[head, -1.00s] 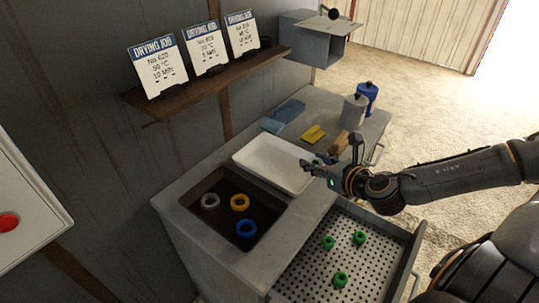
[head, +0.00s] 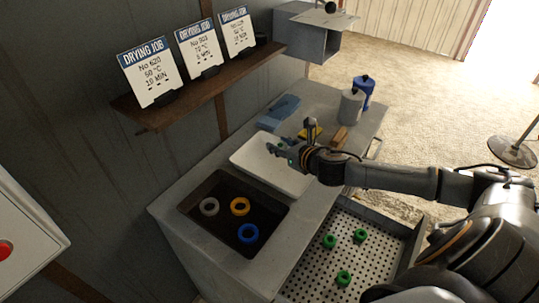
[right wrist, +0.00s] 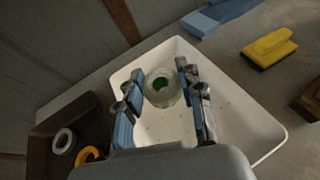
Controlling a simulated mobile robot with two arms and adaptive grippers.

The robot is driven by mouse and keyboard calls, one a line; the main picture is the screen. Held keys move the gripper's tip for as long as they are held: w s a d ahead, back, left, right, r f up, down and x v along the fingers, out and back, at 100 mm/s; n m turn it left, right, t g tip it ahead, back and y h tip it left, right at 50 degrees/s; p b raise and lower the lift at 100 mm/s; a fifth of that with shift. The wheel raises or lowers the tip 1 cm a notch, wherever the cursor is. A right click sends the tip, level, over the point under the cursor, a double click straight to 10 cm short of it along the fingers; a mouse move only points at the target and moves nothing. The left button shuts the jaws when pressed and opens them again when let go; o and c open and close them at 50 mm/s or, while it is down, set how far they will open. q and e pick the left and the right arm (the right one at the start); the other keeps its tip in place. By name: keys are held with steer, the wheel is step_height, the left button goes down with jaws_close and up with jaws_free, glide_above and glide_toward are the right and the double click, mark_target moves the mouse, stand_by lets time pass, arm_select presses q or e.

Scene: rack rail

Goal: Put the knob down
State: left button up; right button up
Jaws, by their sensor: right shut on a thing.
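My right gripper (head: 280,146) is over the white tray (head: 253,175) on the counter. In the right wrist view its two fingers (right wrist: 161,82) stand on either side of a pale round knob (right wrist: 151,99) with a green middle and are shut on it. The knob is over the inside of the white tray (right wrist: 238,128); I cannot tell whether it touches the bottom. In the head view the gripper mostly hides the knob. My left gripper is not in view.
A dark tray (head: 196,235) with a grey, an orange and a blue ring is beside the white tray. A perforated drawer (head: 318,262) with green rings stands open below. A yellow sponge (right wrist: 269,48), blue cloth (head: 283,108) and grey canister (head: 351,106) are farther back.

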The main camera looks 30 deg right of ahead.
glide_above(270, 163)
steer(key=f, duration=0.4)
steer(key=shift+s+f, duration=0.4)
steer(key=shift+w+a+f, duration=0.1)
steer(key=shift+w+f, duration=0.25)
steer(key=shift+f, duration=0.1)
step_height(270, 163, down, 3)
steer(key=shift+p, duration=0.45)
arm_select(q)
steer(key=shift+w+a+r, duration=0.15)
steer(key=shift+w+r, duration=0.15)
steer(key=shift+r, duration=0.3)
arm_select(e)
steer(key=shift+f, duration=0.1)
steer(key=shift+f, duration=0.2)
steer(key=o, duration=1.2)
steer(key=shift+r, duration=0.15)
